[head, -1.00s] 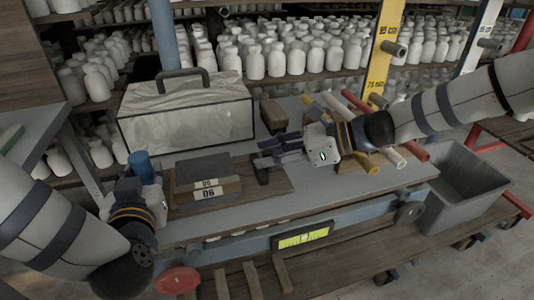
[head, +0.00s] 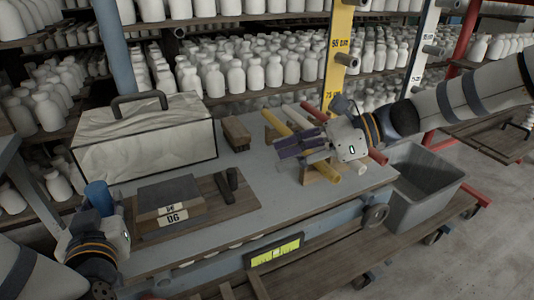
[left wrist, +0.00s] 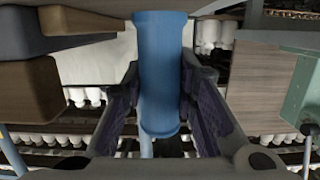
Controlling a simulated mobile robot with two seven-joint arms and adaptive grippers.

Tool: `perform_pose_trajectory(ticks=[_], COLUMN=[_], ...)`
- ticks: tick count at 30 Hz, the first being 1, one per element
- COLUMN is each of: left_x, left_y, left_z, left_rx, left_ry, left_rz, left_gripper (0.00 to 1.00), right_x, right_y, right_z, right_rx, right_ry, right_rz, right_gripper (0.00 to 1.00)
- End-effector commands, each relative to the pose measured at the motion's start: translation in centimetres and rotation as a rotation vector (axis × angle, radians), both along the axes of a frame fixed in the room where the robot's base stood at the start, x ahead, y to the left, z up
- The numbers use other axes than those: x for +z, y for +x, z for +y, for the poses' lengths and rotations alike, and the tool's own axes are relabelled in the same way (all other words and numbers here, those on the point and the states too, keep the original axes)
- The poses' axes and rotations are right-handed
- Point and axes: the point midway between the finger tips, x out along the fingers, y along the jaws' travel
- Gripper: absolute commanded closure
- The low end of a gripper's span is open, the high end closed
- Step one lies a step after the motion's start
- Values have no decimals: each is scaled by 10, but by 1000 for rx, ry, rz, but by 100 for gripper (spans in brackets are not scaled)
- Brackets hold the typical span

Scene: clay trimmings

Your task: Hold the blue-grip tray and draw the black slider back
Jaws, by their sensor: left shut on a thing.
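The tray (head: 232,207) is a brown wooden board on the grey table, with an upright blue grip (head: 99,197) at its left end. My left gripper (left wrist: 159,100) is shut on the blue grip, one pad on each side; it shows at the lower left of the head view. The black slider (head: 228,181) stands near the tray's right end. My right gripper (head: 281,148) looks open and empty. It is apart from the slider, to its right and near the coloured rods.
A cloth-covered box (head: 145,138) with a dark handle stands behind the tray. A wooden block (head: 236,132) and yellow and red rods (head: 278,123) lie at the table's back right. A grey bin (head: 425,180) stands right of the table. Shelves of white bottles fill the back.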

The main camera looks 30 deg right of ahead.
Motion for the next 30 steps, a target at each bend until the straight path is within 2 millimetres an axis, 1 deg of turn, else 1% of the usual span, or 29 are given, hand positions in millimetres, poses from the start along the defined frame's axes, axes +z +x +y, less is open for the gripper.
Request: perform_pose_trajectory(ticks=[1, 8, 9, 11, 19, 21, 23, 27, 30], left_x=[-6, -6, -6, -5, -2, -1, 0, 6, 9], left_y=[-1, -1, -1, -1, 0, -4, -13, -44, -62], left_z=[2, 2, 2, 2, 1, 0, 0, 0, 0], left_rx=[4, 4, 5, 4, 2, 0, -1, -2, 0], left_ry=[3, 3, 3, 3, 1, 1, 2, 3, 2], left_rz=[13, 13, 13, 11, 5, 5, 6, 8, 9], left_gripper=[100, 100, 65, 51, 50, 50, 50, 50, 50], right_x=[-2, -2, -2, -2, -1, -1, -1, 0, 0], right_y=[0, 0, 0, 0, 0, 0, 0, 0, 0], right_z=[0, 0, 0, 0, 0, 0, 0, 0, 0], right_rx=[0, 0, 0, 0, 0, 0, 0, 0, 0], right_ry=[0, 0, 0, 0, -1, -1, -1, -1, -1], right_rz=[2, 2, 2, 2, 0, 0, 0, 0, 0], right_gripper=[62, 62, 62, 62, 62, 62, 62, 62, 62])
